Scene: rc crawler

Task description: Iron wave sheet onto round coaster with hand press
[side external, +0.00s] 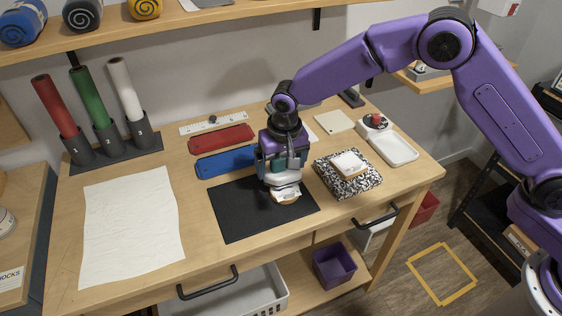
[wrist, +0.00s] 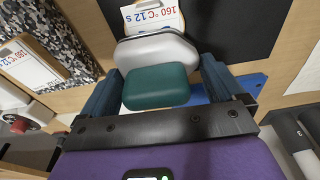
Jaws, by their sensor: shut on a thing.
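My gripper (side external: 282,175) is shut on the hand press, low over the black mat (side external: 240,222). In the wrist view the fingers sit either side of the press's teal handle (wrist: 155,87), with its pale base (wrist: 155,50) beyond. A white printed sheet reading "160°C 12 s" (wrist: 152,20) shows past the base. In the side view a small white and tan piece (side external: 287,199) lies under the press. The press hides most of it, so I cannot tell the coaster's outline or whether the base touches it.
A speckled pad (side external: 327,181) with another labelled white piece (side external: 349,163) lies right of the mat. Behind are a white tray with a red knob (side external: 393,149) and blue (side external: 226,163) and red (side external: 221,139) bars. A large white sheet (side external: 130,225) covers the left.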

